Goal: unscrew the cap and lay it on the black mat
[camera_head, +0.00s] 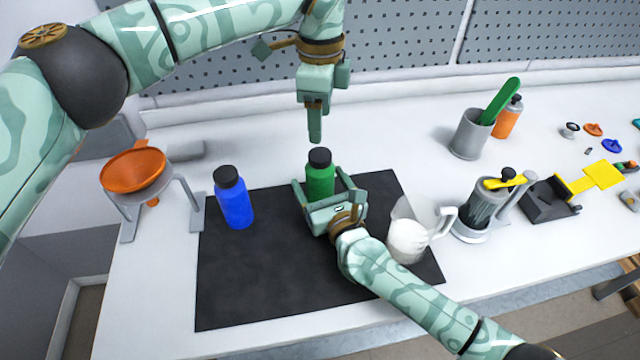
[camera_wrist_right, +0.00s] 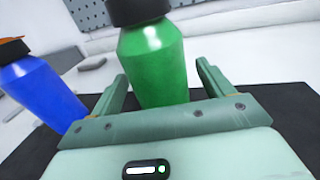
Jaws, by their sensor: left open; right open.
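A green bottle (camera_head: 320,181) with a black cap (camera_head: 320,157) stands upright on the black mat (camera_head: 265,275). The bottle (camera_wrist_right: 153,65) and the lower part of its cap (camera_wrist_right: 138,10) also show in the right wrist view. My right gripper (camera_head: 328,187) is open, with its fingers on either side of the green bottle and gaps visible in the right wrist view (camera_wrist_right: 160,85). My left gripper (camera_head: 315,138) is open and empty, pointing down above the cap and apart from it; its fingers overlap in this view.
A blue bottle (camera_head: 234,203) with a black cap stands on the mat's left part. An orange funnel (camera_head: 135,170) sits on a grey stand at left. A white jug (camera_head: 408,240) stands right of my right gripper. The mat's front left is clear.

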